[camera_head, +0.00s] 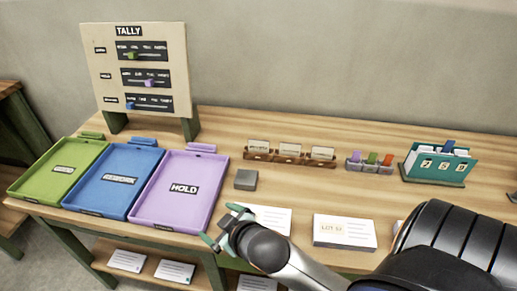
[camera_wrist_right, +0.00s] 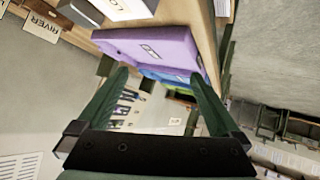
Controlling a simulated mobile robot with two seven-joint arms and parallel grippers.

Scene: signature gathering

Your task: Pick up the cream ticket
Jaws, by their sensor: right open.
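A cream ticket-like piece marked LOT (camera_head: 333,229) lies on a white card or pad at the table's front, right of centre. I cannot tell for certain that it is the cream ticket. My right gripper (camera_head: 222,226) is open and empty, left of it, near the front edge by the purple tray. In the right wrist view, the gripper's two dark green fingers (camera_wrist_right: 160,76) stand apart with nothing held between them. My left gripper is not in view.
Green (camera_head: 58,169), blue (camera_head: 117,180) and purple HOLD (camera_head: 181,188) trays line the left. A TALLY board (camera_head: 128,70) stands behind. A wooden card holder (camera_head: 290,156), grey block (camera_head: 245,180), coloured stamps (camera_head: 371,163) and teal numbered stand (camera_head: 438,163) occupy the rest.

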